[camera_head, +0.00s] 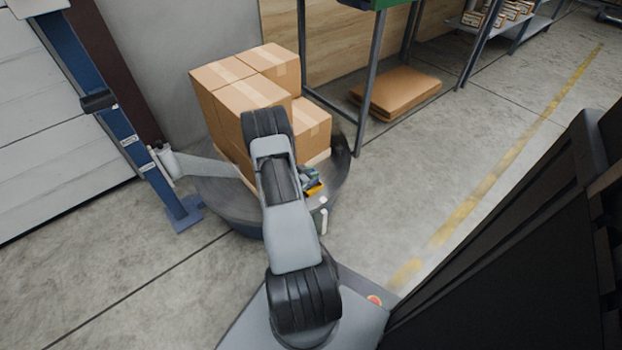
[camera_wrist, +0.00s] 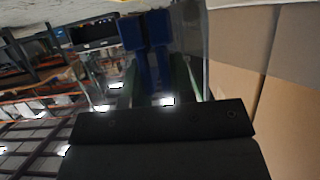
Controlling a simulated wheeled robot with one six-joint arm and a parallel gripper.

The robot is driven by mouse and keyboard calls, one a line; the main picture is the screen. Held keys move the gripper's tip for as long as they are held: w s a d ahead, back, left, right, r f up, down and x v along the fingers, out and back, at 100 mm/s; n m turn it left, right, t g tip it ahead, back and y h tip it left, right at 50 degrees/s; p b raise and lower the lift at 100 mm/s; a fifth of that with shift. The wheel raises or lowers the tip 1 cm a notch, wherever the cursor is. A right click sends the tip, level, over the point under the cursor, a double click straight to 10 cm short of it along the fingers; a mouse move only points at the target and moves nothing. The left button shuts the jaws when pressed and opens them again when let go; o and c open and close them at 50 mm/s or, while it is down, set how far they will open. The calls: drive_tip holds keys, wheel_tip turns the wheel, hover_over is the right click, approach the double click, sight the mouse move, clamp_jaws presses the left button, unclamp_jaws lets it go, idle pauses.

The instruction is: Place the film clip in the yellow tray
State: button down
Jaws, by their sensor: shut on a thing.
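My gripper (camera_wrist: 147,32) shows in the wrist view as two upright blue fingers close together, rising beyond a dark bar. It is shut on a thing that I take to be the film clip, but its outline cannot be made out. In the head view my arm hides most of the gripper. A small yellow item (camera_head: 315,189), possibly the yellow tray, shows just right of my arm, at the near right edge of the round turntable. Small grey-green parts lie right above it in the picture; I cannot tell what they are.
Stacked cardboard boxes (camera_head: 252,88) stand on the round turntable (camera_head: 213,190), close behind my arm. They also fill the right of the wrist view (camera_wrist: 233,45). A blue post (camera_head: 120,120) stands left. Flat cardboard (camera_head: 397,92) lies under a rack.

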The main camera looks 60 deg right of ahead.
drive_tip(key=shift+f, duration=0.65)
drive_tip(key=shift+f, duration=0.1)
drive_tip(key=shift+s+a+f+b, duration=0.1)
drive_tip(key=shift+f+b, duration=0.45)
drive_tip(key=c, duration=1)
unclamp_jaws()
drive_tip(key=shift+w+r+p, duration=0.2)
drive_tip(key=shift+r+p, duration=0.45)
drive_tip(key=p+v, duration=0.4)
drive_tip(key=v, duration=0.7)
drive_tip(key=shift+a+r, duration=0.15)
drive_tip(key=shift+a, duration=0.15)
